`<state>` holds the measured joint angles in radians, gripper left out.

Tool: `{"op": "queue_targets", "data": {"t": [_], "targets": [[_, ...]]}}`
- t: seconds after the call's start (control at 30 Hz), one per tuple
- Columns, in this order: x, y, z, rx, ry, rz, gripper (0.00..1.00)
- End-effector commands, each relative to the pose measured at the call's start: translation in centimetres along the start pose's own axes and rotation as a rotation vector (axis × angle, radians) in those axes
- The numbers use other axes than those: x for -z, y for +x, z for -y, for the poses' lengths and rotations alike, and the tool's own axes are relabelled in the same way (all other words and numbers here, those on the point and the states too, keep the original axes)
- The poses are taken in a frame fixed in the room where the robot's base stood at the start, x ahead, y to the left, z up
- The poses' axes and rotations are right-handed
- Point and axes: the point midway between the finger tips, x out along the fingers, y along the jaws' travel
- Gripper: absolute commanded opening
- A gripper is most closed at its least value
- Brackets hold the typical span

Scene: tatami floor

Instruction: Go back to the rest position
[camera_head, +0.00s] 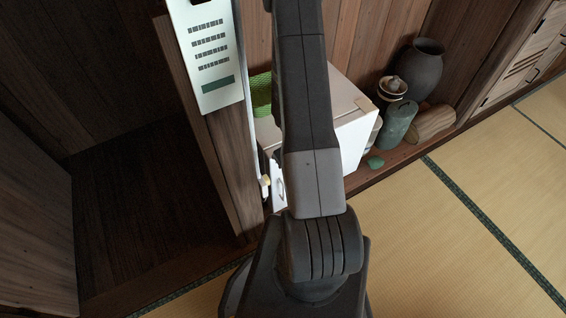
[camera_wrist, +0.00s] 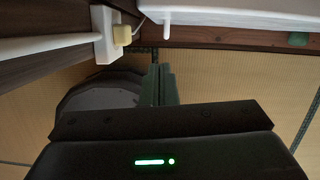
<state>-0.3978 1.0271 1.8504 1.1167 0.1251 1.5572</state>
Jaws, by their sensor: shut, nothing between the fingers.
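My gripper (camera_wrist: 160,84) shows in the wrist view as two dark fingers held together beyond the dark housing with a green light. It is shut and empty, with tatami floor behind it. In the head view my arm runs up the middle of the picture and leaves at the top edge, so the gripper is out of sight there.
A white cabinet (camera_head: 349,132) stands behind my arm, with a green basket (camera_head: 261,96) on it. A white panel (camera_head: 210,60) hangs on a wooden post at left. Dark pot (camera_head: 420,68) and green canister (camera_head: 398,124) stand right. Tatami (camera_head: 430,245) is clear at lower right.

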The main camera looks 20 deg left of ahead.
Motion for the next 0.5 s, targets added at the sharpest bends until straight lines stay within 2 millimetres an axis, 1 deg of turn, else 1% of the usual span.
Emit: {"op": "queue_targets", "data": {"t": [0.03, 0.2, 0.33, 0.5], "targets": [[-0.1, -1.4, 0.0, 0.001, -0.001, 0.001, 0.0], [0.0, -3.1, -0.1, 0.0, 0.0, -0.001, 0.0], [0.1, -3.5, -0.1, 0.0, 0.0, -0.001, 0.0], [0.1, -3.5, -0.1, -0.001, 0.001, -0.002, 0.0]]}}
